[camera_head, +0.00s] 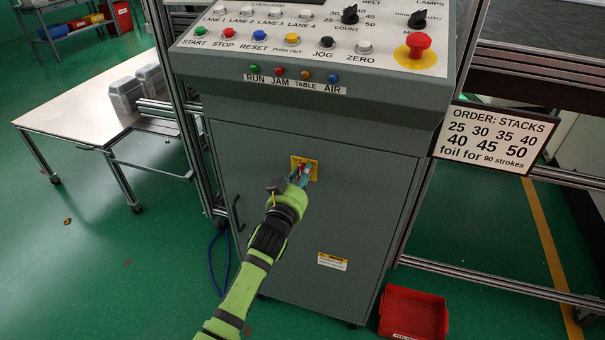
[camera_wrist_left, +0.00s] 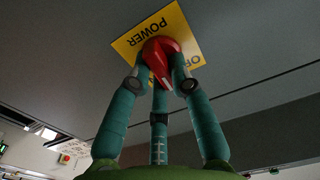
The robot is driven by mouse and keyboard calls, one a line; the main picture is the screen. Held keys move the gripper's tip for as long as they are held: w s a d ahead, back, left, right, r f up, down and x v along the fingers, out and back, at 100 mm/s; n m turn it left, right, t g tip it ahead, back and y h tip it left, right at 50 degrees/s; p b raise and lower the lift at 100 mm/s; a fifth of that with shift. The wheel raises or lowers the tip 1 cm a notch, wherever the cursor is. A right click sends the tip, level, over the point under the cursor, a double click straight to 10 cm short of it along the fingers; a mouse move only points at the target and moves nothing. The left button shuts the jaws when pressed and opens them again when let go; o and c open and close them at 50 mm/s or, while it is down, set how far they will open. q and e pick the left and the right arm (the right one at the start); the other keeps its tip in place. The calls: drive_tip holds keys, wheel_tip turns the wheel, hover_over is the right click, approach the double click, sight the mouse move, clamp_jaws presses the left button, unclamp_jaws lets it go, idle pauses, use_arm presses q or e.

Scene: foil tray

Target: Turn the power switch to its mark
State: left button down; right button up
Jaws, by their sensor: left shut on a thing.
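The red power switch knob (camera_wrist_left: 158,52) sits on a yellow plate (camera_wrist_left: 178,22) lettered POWER in the left wrist view. In the head view the yellow plate (camera_head: 312,168) is on the front of the grey cabinet, below the control panel. My left gripper (camera_wrist_left: 160,80) has its teal fingers closed around the knob; it also shows in the head view (camera_head: 300,176). The fingers hide parts of the knob and the plate's other lettering, so the knob's exact angle against its mark is hard to tell. My right gripper is in neither view.
The control panel (camera_head: 330,62) with buttons, black knobs and a red emergency stop (camera_head: 418,44) juts out above the switch. A red bin (camera_head: 413,313) stands on the floor at right. A table (camera_head: 90,100) with clear boxes stands at left.

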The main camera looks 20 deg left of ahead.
use_arm(q)
drive_tip(key=shift+a+n+p, duration=0.15)
drive_tip(key=shift+n+p, duration=0.45)
drive_tip(key=shift+n, duration=1.85)
drive_tip(key=shift+a+n+p, duration=0.15)
drive_tip(key=shift+n+p, duration=0.45)
drive_tip(key=shift+n, duration=1.85)
drive_tip(key=c, duration=1.1)
unclamp_jaws()
drive_tip(key=shift+s, duration=0.15)
drive_tip(key=s, duration=1.1)
drive_tip(key=shift+s+a, duration=0.2)
drive_tip(key=shift+s, duration=0.15)
